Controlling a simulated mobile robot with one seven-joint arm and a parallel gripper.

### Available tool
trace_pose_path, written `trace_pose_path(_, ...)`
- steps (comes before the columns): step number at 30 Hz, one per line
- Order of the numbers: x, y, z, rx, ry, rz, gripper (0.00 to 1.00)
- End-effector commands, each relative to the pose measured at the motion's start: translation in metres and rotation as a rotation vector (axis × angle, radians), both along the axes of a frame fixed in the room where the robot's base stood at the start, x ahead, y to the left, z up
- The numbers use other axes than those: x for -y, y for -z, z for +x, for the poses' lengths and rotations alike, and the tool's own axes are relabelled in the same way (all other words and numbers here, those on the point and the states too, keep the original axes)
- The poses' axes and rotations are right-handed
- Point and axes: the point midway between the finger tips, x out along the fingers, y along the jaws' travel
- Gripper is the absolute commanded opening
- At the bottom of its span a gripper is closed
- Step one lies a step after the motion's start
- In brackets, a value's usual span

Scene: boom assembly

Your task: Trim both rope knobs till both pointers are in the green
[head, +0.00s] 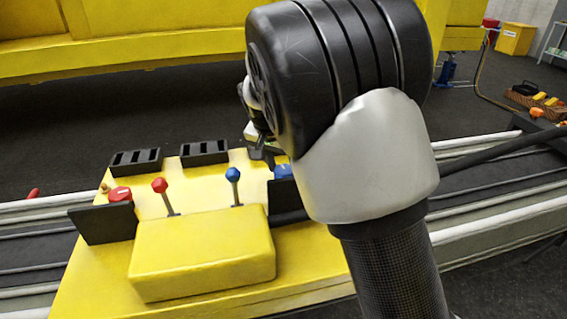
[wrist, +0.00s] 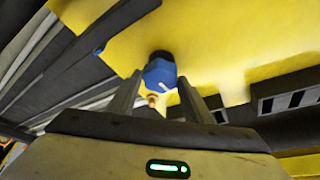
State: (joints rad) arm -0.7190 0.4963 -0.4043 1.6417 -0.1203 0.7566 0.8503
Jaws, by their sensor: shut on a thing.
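The blue knob (head: 283,171) is at the right of the yellow console, partly hidden by my arm. In the wrist view the blue knob (wrist: 159,75) has a white mark and lies between the fingers of my gripper (wrist: 158,88). My gripper (head: 263,156) is shut on it, mostly hidden behind my arm in the head view. The red knob (head: 119,194) is at the console's left, with nothing on it. Two black slotted boxes (head: 136,161) and (head: 204,152) stand at the console's far edge. I cannot make out pointers or a green zone.
A red-topped lever (head: 160,186) and a blue-topped lever (head: 233,174) stand between the knobs. Dark upright plates (head: 104,224) stand in front of the knobs. A raised yellow block (head: 203,250) is at the front. A small brass piece (wrist: 152,99) is near the blue knob.

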Motion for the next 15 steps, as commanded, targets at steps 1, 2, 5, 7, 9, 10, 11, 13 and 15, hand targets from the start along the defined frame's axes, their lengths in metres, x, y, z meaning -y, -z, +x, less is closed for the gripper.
trace_pose_path(1, 0.0001, -0.0002, 0.0003, 0.001, 0.002, -0.001, 0.23)
trace_pose_path(2, 0.0002, 0.0000, 0.0003, 0.001, 0.002, -0.001, 0.23)
trace_pose_path(5, 0.0001, 0.0000, 0.0003, 0.001, 0.001, 0.000, 0.23)
trace_pose_path(7, 0.0001, 0.0000, 0.0003, 0.001, 0.001, 0.000, 0.23)
trace_pose_path(9, 0.0001, 0.0000, 0.0003, 0.001, 0.000, 0.000, 0.58)
trace_pose_path(10, 0.0001, 0.0000, 0.0003, 0.001, 0.000, 0.000, 0.63)
trace_pose_path(11, 0.0001, 0.0000, 0.0003, 0.001, 0.000, 0.000, 0.65)
trace_pose_path(13, 0.0001, 0.0000, 0.0002, 0.001, 0.000, 0.000, 0.65)
trace_pose_path(15, 0.0000, 0.0001, 0.0002, 0.001, -0.001, 0.000, 0.65)
